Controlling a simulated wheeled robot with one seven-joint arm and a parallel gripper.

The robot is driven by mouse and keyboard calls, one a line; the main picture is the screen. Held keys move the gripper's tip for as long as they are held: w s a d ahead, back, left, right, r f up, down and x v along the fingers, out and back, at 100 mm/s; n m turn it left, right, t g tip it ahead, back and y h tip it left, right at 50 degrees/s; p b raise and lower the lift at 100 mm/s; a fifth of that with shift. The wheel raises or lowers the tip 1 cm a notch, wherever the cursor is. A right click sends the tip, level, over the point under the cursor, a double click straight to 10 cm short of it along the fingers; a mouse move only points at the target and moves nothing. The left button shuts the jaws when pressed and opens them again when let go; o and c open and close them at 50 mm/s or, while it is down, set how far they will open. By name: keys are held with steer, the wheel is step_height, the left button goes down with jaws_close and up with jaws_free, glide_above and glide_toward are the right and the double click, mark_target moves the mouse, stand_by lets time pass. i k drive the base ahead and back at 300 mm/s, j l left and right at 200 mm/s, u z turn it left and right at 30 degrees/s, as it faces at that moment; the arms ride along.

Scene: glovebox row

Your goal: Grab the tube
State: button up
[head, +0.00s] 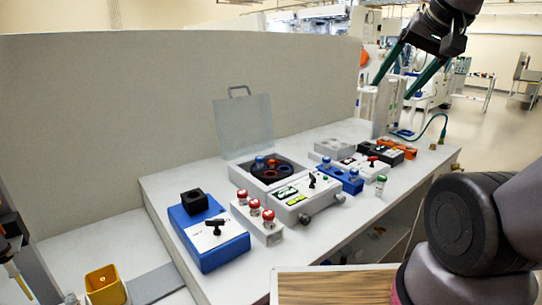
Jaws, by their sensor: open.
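Several capped tubes are in the head view, and I cannot tell which one is meant. Red-capped tubes (268,216) stand in a white rack (270,236). Blue-capped tubes (353,173) sit in a blue rack (343,185). My gripper (394,87) is at the upper right, its two teal fingers spread and pointing down. It looks empty and appears above the far right part of the bench, apart from the tubes.
A white centrifuge-like box with an open lid (245,124) and dark rotor (280,170) stands mid-bench. A blue device (212,255) is at the left. A grey wall (180,90) stands behind. A yellow bin (103,290) is at lower left. The front bench strip is clear.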

mark_target(260, 160)
steer(key=i+l+u, duration=0.1)
steer(key=l+u, duration=0.3)
steer(key=l, duration=0.15)
steer(key=l+u, duration=0.85)
steer(key=l, duration=0.3)
